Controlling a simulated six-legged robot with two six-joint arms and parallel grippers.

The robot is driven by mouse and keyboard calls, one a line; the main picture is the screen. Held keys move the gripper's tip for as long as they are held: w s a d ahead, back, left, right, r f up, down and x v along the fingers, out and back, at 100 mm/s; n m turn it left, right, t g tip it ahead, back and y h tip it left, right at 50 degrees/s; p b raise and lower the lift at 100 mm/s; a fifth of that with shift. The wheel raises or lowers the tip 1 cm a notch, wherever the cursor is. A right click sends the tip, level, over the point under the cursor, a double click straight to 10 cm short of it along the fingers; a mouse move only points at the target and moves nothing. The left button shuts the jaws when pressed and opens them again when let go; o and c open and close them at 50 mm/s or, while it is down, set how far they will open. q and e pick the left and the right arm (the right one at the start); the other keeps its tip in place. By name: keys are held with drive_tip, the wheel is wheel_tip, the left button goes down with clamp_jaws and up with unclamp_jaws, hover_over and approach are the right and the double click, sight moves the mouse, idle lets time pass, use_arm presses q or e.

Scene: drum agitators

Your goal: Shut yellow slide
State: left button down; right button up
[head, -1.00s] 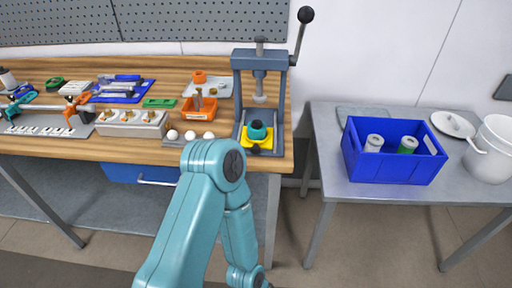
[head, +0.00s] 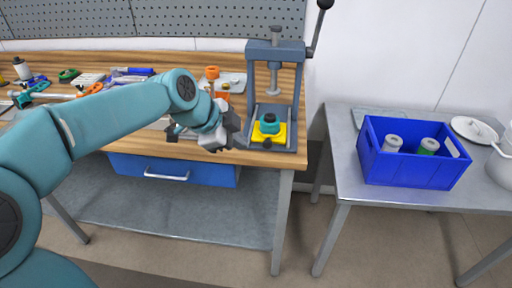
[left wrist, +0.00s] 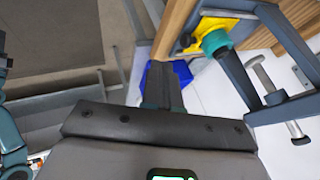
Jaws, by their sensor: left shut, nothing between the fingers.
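The yellow slide (head: 281,135) sits in the base of the grey press (head: 277,53) near the bench's right front corner. A teal piece (head: 269,122) stands on it, and a dark round knob shows at its front. The slide also shows at the top of the left wrist view (left wrist: 207,28), with the teal piece (left wrist: 216,42) beside it. My left gripper (head: 238,142) is shut and empty, just left of the slide and apart from it, at the bench's front edge. Its closed fingers show in the left wrist view (left wrist: 163,85). My right gripper is out of view.
The press lever (head: 320,25) rises at the back right. A blue crate (head: 412,171) with cans stands on the grey side table (head: 345,178). A blue drawer (head: 215,174) hangs under the bench. Tools and an orange part (head: 212,73) lie left and behind.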

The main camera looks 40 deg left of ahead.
use_arm(q)
drive_tip(key=shift+w+a+f+p, duration=0.1)
drive_tip(key=shift+w+f+p, duration=0.1)
drive_tip(key=shift+w+f, duration=1.25)
drive_tip(key=shift+w+a+f+p, duration=0.1)
drive_tip(key=shift+w+f+p, duration=0.1)
drive_tip(key=shift+w+f, duration=1.25)
drive_tip(key=shift+w+a+f+p, duration=0.1)
drive_tip(key=shift+w+f+p, duration=0.1)
drive_tip(key=shift+w+f, duration=1.25)
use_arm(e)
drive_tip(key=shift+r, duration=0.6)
use_arm(q)
drive_tip(key=shift+w+r, duration=0.3)
drive_tip(key=shift+r, duration=0.05)
